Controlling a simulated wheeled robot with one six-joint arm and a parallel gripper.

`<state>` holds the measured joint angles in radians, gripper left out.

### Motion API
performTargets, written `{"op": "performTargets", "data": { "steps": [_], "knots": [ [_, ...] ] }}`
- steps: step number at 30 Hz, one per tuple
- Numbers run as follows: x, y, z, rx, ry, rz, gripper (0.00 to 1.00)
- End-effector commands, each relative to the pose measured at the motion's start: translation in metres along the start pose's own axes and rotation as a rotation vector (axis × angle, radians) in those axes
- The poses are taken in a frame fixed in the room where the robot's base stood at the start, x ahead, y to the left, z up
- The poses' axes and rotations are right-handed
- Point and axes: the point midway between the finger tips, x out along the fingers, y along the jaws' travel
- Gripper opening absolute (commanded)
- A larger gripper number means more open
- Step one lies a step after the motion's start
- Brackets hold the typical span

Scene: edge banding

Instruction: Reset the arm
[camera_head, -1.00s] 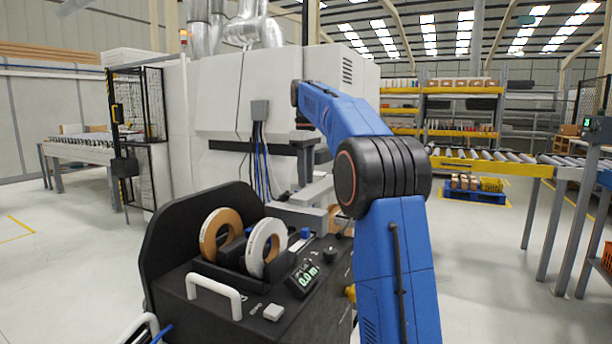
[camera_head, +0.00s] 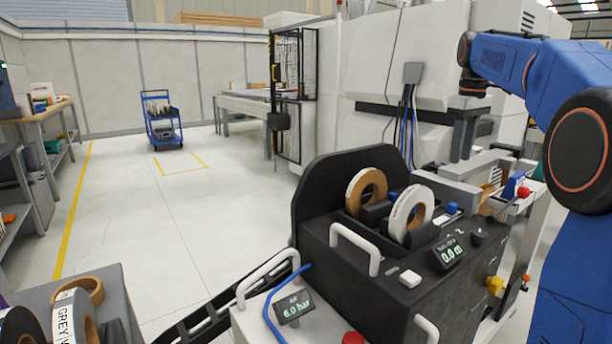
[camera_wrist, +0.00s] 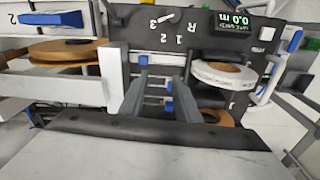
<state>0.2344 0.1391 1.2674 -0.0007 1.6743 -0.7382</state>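My blue arm (camera_head: 545,75) stands at the right of the head view, its black elbow joint beside the edge-banding unit (camera_head: 385,270). My gripper is not seen in the head view. In the wrist view my gripper (camera_wrist: 160,82) shows two dark fingers with a gap between them; it looks open, with nothing held. The unit's control panel with a green 0.0 m display (camera_wrist: 235,19) lies beyond the fingers. A white tape roll (camera_wrist: 222,74) is to their right and a brown roll (camera_wrist: 68,50) to their left.
A grey stand with tape rolls (camera_head: 75,310) is at the lower left. A 6.0 bar gauge (camera_head: 293,307) and white handles (camera_head: 355,245) stick out near the front. A blue cart (camera_head: 163,120) stands far back. The floor at left centre (camera_head: 200,215) is clear.

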Motion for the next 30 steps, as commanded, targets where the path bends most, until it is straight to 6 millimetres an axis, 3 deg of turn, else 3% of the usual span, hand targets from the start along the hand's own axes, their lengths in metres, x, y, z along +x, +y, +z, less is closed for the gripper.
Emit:
{"op": "performTargets", "data": {
  "steps": [3, 14, 23, 30],
  "knots": [
    [0.002, -0.032, 0.018, 0.037, 0.023, 0.018, 0.3],
    [0.032, -0.119, 0.076, 0.159, 0.098, 0.059, 0.3],
    [0.076, -0.188, 0.132, 0.26, 0.17, 0.081, 0.3],
    [0.126, -0.238, 0.181, 0.342, 0.23, 0.088, 0.3]
  ]
}}
